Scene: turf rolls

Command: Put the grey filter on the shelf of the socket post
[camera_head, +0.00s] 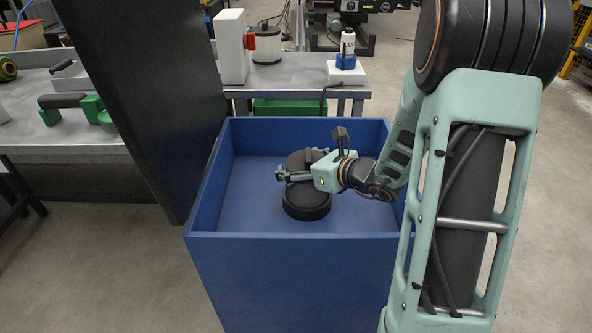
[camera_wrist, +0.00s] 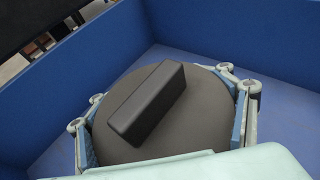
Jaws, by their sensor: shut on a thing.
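The grey filter (camera_head: 306,205) is a dark round drum with a straight bar on top, inside a deep blue box. In the wrist view the filter (camera_wrist: 190,112) fills the middle, its bar running diagonally. My gripper (camera_head: 303,167) reaches over the box's right wall, with its fingers on opposite sides of the drum, shut on it. The fingers also show in the wrist view (camera_wrist: 166,116). I cannot tell whether the drum touches the box floor. A white upright post (camera_head: 232,47) with a red socket-like part stands on the bench behind; I take it for the socket post.
The blue box (camera_head: 290,238) has walls all round; a tall dark panel (camera_head: 140,85) stands at its left. A left bench (camera_head: 60,135) holds green-ended parts.

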